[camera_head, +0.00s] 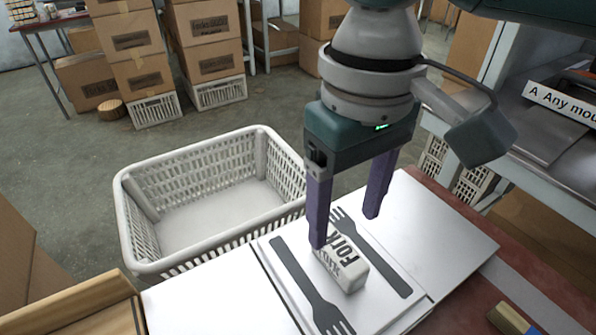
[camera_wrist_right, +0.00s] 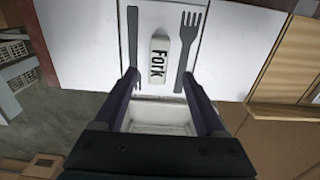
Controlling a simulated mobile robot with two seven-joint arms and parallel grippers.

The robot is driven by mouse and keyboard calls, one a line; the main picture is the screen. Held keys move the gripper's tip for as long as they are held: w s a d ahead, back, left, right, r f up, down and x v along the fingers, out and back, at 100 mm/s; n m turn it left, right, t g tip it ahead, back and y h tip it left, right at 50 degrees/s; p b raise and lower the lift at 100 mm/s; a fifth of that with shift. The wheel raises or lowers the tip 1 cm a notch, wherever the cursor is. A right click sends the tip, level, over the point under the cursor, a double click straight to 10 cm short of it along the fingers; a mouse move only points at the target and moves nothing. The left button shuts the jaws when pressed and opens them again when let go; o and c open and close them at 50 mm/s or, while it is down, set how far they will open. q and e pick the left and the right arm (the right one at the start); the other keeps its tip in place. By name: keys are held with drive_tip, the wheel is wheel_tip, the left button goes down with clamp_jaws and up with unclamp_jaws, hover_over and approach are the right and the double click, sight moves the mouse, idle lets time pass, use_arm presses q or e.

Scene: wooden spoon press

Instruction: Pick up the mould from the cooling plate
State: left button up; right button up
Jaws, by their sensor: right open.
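The mould is a white block with "Fork" in dark letters (camera_head: 345,265), lying flat on the white cooling plate (camera_head: 378,312) between two dark fork shapes. The wrist view also shows the mould (camera_wrist_right: 158,60), upright in the picture, between the dark shapes. My right gripper (camera_head: 346,231) is open and empty, its purple fingers pointing down above the plate. In the wrist view its fingertips (camera_wrist_right: 159,76) spread wider than the mould, near its lower end. In the head view one finger overlaps the mould's far-left end. Contact cannot be told. My left gripper is not in view.
A white slatted basket (camera_head: 207,205) stands left of the plate, open and seemingly empty. Stacked cartons (camera_head: 135,45) stand behind. A grey shelf with a sign (camera_head: 560,102) is at the right. White panels flank the plate.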

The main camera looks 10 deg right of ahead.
sight(340, 248)
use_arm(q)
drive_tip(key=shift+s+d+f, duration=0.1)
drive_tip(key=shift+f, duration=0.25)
use_arm(e)
wheel_tip(340, 248, down, 2)
drive_tip(key=shift+s+f, duration=0.1)
use_arm(q)
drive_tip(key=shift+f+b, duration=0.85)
drive_tip(key=shift+b, duration=0.15)
use_arm(e)
drive_tip(key=f, duration=0.5)
drive_tip(key=shift+w+f, duration=0.15)
drive_tip(key=shift+w, duration=0.1)
drive_tip(key=c, duration=1.1)
clamp_jaws()
